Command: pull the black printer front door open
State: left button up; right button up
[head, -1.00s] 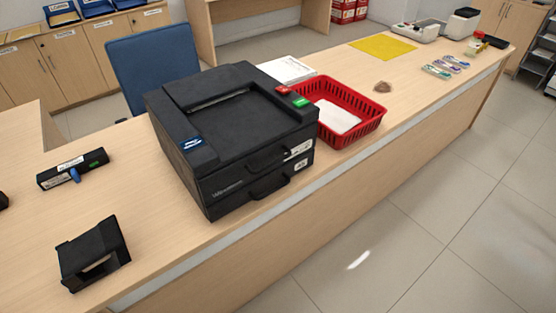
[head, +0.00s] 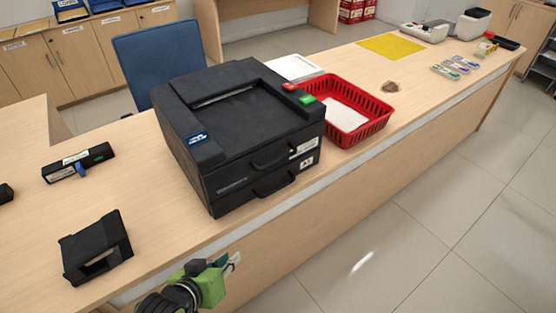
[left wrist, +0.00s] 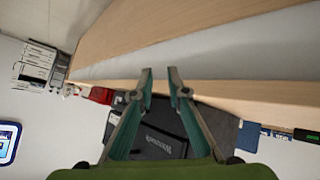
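The black printer (head: 245,125) stands on the counter in the middle of the head view. Its front (head: 245,188) faces the counter's front edge and looks shut, with an upper handle (head: 270,158) and a lower handle (head: 273,183). My left gripper (head: 234,262) is low in the head view, in front of the counter's edge, apart from the printer. In the left wrist view its two fingers (left wrist: 161,78) are spread with nothing between the tips. The printer's dark lettered front (left wrist: 162,142) shows between and behind them. My right gripper is in neither view.
A red basket (head: 377,117) with white paper stands close at the printer's right. A black stand (head: 97,245) and a small labelled device (head: 78,164) lie to its left. The counter front (head: 400,172) drops to open floor (head: 430,240).

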pick_arm(q)
jog(key=w+d+r+n+t+h, duration=0.2)
jog(key=w+d+r+t+h, duration=0.25)
jog(key=w+r, duration=0.2)
jog(key=n+t+h, duration=0.3)
send_near(278, 159)
jog(key=x, duration=0.3)
jog(key=p+x, duration=0.1)
jog(key=x, duration=0.5)
jog(key=shift+w+d+f+p, duration=0.15)
jog(key=shift+w+f+p, duration=0.05)
jog(key=shift+w+p, duration=0.2)
jog(key=shift+w+d, duration=0.1)
grip_shut()
